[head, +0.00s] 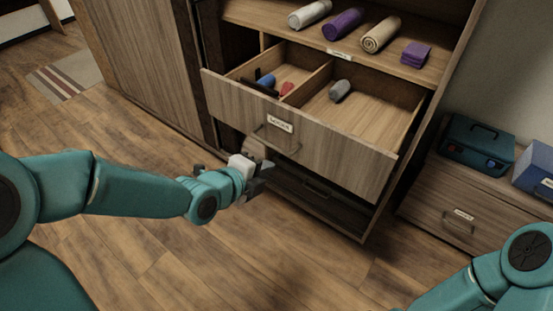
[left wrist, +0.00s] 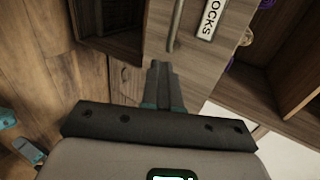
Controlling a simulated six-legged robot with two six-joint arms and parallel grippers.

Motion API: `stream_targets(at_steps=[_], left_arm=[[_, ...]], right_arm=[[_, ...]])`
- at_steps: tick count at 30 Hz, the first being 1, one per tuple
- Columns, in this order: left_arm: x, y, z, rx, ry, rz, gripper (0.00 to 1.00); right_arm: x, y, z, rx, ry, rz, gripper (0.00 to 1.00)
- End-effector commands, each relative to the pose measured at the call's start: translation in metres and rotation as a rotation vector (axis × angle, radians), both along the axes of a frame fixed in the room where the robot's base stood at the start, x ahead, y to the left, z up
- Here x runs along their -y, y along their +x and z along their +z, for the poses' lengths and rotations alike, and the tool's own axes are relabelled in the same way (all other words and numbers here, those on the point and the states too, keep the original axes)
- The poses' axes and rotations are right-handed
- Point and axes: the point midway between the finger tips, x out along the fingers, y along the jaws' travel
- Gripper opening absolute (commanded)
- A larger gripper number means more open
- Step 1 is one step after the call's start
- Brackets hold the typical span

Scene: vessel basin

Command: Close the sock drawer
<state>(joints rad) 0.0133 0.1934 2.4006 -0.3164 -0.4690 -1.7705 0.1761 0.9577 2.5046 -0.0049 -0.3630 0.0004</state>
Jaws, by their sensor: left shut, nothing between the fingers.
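The sock drawer (head: 345,160) is pulled well out of the wooden wardrobe. Its front carries a white label, readable as "SOCKS" in the left wrist view (left wrist: 210,18), and a bar handle (head: 277,141), also visible there (left wrist: 175,25). My left gripper (head: 266,176) is shut and empty, in front of and below the drawer's handle. In the left wrist view its closed fingers (left wrist: 161,82) point toward the drawer front (left wrist: 205,60), below the handle; I cannot tell whether they touch it. My right arm shows at the lower right; its gripper is out of view.
A divider splits the drawer; a blue roll (head: 265,81), a red item (head: 286,89) and a grey roll (head: 340,90) lie inside. Rolled towels (head: 342,24) sit on the shelf above. A low cabinet (head: 450,205) with a teal case (head: 477,146) stands right. The floor in front is clear.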

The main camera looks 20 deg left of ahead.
Motion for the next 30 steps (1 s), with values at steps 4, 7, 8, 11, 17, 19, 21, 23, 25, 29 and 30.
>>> stream_targets(at_steps=[4,7,8,11,17,19,21,23,25,29,30], left_arm=[[0.009,0.025,-0.013,0.000,0.000,0.000,0.00],[0.013,0.038,-0.016,0.000,-0.001,0.000,0.00],[0.013,0.042,-0.016,0.000,-0.001,0.002,0.00],[0.015,0.049,-0.018,-0.001,0.000,0.003,0.00],[0.016,0.053,-0.018,0.000,-0.001,0.005,0.00],[0.016,0.053,-0.018,0.000,-0.001,0.005,0.00],[0.016,0.053,-0.018,0.000,-0.001,0.005,0.00],[0.016,0.053,-0.018,0.000,-0.001,0.005,0.00],[0.016,0.053,-0.018,0.000,-0.001,0.004,0.00],[0.017,0.058,-0.019,0.001,-0.002,0.004,0.00],[0.019,0.060,-0.019,0.001,-0.002,0.004,0.00]], right_arm=[[0.000,0.000,-0.003,0.000,0.000,0.000,1.00],[0.000,0.000,-0.003,0.000,0.000,0.000,1.00],[0.000,0.000,-0.003,0.000,0.000,0.000,1.00],[0.000,0.000,-0.004,0.000,0.000,0.000,1.00],[0.000,0.000,-0.004,0.000,0.000,0.000,1.00],[0.000,0.000,-0.004,0.000,0.000,0.000,1.00],[0.000,0.000,-0.004,0.000,0.000,0.000,1.00],[0.000,0.000,-0.004,0.000,0.000,0.000,1.00],[0.000,0.000,-0.004,0.000,0.000,0.000,1.00],[0.000,0.000,-0.005,0.000,0.000,0.000,1.00],[0.000,0.000,-0.006,0.000,0.000,0.000,1.00]])
